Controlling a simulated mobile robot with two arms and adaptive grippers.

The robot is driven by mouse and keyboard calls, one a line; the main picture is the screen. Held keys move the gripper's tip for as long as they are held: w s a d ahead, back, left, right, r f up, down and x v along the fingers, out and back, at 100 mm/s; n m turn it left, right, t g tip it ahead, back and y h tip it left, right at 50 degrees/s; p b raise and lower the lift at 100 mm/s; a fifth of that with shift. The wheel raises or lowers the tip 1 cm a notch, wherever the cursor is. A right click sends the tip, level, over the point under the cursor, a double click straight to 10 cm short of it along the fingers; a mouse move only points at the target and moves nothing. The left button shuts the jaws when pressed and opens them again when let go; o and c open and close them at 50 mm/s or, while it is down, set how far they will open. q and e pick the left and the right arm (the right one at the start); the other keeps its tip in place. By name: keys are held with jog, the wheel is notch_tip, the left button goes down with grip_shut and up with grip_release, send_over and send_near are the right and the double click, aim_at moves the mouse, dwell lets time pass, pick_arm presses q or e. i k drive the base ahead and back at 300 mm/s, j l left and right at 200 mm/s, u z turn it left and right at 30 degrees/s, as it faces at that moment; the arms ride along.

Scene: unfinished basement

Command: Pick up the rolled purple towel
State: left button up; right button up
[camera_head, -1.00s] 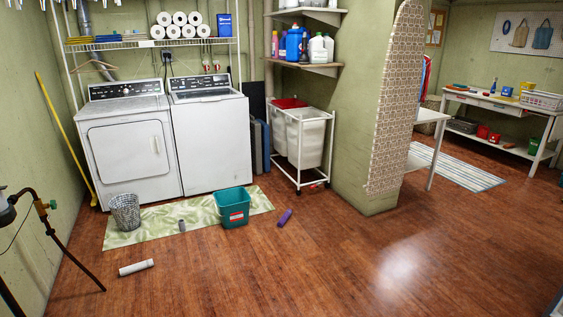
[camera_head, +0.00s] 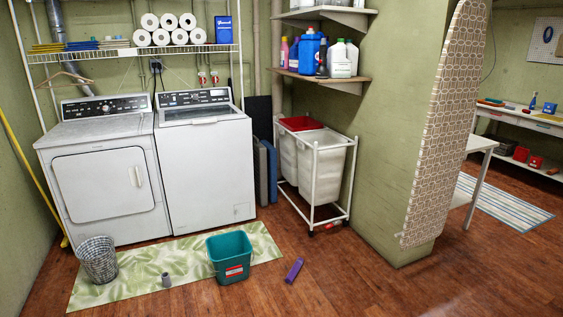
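The rolled purple towel (camera_head: 294,270) appears as a small purple roll on the wooden floor. It lies just right of the teal bin (camera_head: 230,270) and near the right end of the green leaf-patterned mat (camera_head: 190,255). Nothing touches it in this view. Neither of my grippers shows in the head view.
A wire basket (camera_head: 98,261) and a small grey cylinder (camera_head: 166,280) are on the mat. A dryer (camera_head: 105,185) and a washer (camera_head: 205,165) stand behind it. A laundry cart (camera_head: 318,185) and an ironing board (camera_head: 440,130) stand at right. The floor right of the towel is clear.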

aim_at(294, 271)
jog(key=i, duration=1.9)
